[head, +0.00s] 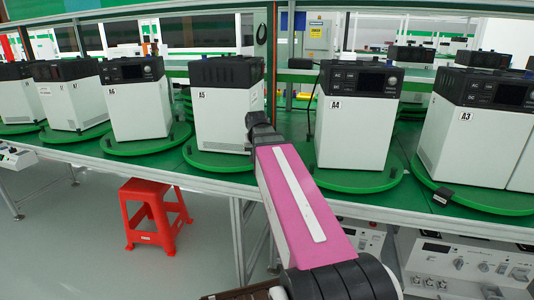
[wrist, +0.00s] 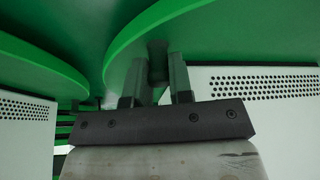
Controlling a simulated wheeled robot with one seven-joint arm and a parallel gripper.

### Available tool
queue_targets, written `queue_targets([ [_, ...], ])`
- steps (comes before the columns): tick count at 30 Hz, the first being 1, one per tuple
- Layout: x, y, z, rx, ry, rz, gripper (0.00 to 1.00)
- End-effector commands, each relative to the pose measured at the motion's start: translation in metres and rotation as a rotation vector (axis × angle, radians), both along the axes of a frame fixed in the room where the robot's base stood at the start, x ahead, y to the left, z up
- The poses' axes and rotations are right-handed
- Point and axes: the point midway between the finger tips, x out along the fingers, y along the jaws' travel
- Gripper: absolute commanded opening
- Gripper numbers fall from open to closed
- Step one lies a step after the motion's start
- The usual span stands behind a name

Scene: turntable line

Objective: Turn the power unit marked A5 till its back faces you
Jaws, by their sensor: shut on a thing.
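The power unit marked A5 (head: 222,105) is a white box with a dark top, standing upright on a round green turntable (head: 205,160). A plain white side with its A5 label faces me. No display shows on it. My gripper (head: 257,119) is at the right of this unit, partly in front of its right edge. In the wrist view my gripper (wrist: 157,76) is shut on a small dark tab (wrist: 157,58) at the rim of a green disc (wrist: 210,45). The arm hides part of the turntable's right side in the head view.
Unit A4 (head: 350,120) stands on its own turntable just right of my gripper, display toward me. Unit A6 (head: 138,100) is at the left, and A3 (head: 470,130) at the far right. A red stool (head: 152,212) stands on the floor in front of the bench.

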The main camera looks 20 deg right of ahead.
Motion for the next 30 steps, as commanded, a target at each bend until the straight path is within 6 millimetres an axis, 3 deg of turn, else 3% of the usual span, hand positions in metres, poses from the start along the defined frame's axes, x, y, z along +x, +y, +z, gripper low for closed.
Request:
queue_targets([
  [6, 0.001, 0.015, 0.0, 0.001, -0.002, 0.018, 0.0],
  [20, 0.001, 0.018, 0.0, 0.001, -0.002, 0.021, 0.0],
  [21, 0.002, 0.018, 0.0, 0.001, -0.002, 0.021, 0.24],
  [23, 0.001, 0.018, 0.0, 0.001, -0.002, 0.021, 0.44],
  [30, 0.001, 0.018, 0.0, 0.001, -0.001, 0.021, 0.46],
])
